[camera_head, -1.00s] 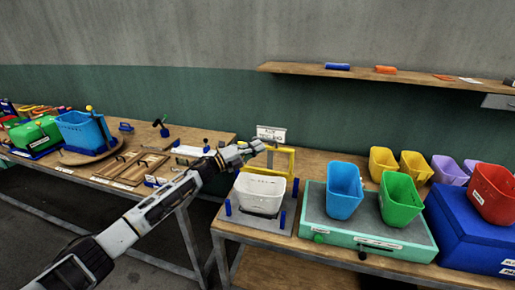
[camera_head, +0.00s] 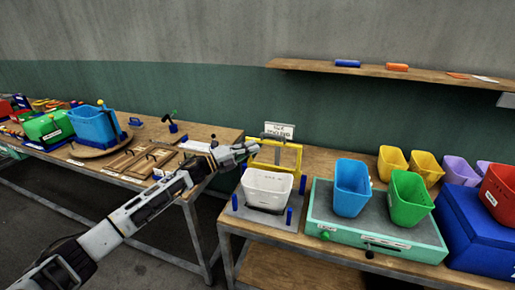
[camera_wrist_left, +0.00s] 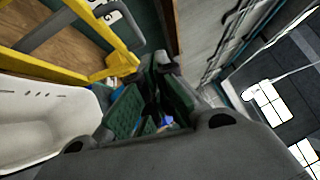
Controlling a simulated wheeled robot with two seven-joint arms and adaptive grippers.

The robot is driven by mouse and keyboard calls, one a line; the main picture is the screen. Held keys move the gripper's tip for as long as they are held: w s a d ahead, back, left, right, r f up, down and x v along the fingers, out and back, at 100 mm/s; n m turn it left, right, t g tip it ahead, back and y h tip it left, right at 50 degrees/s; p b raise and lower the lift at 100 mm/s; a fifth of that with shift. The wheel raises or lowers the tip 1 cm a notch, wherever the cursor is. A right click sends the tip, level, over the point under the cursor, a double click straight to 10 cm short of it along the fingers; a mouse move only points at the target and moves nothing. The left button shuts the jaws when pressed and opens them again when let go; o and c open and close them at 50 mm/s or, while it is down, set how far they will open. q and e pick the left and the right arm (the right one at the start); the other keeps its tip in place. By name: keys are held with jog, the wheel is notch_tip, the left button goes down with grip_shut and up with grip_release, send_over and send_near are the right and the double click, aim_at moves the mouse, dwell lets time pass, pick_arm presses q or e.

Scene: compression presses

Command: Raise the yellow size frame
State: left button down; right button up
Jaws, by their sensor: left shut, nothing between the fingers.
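The yellow size frame (camera_head: 299,158) stands upright behind the white bin (camera_head: 267,187) on the near bench. My left gripper (camera_head: 254,148) is shut and empty at the left end of the frame's top bar. In the left wrist view, yellow bars of the frame (camera_wrist_left: 104,35) lie to the left of the shut fingers (camera_wrist_left: 152,95), and one bar ends close to them. I cannot tell whether they touch. The white bin (camera_wrist_left: 40,120) fills the lower left of that view. The gripper hides part of the frame's left side. My right gripper is not in view.
A sign (camera_head: 279,130) stands just behind the frame. Blue posts (camera_head: 289,216) surround the white bin. To the right are a green press box (camera_head: 375,240) with blue and green bins, and a dark blue box (camera_head: 480,235). A second bench (camera_head: 215,165) stands left, across a gap.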

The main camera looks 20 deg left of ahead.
pick_arm(q)
jog(key=v, duration=0.3)
jog(key=b+v, duration=0.1)
jog(key=shift+s+a+r, duration=0.25)
jog(key=shift+r, duration=0.1)
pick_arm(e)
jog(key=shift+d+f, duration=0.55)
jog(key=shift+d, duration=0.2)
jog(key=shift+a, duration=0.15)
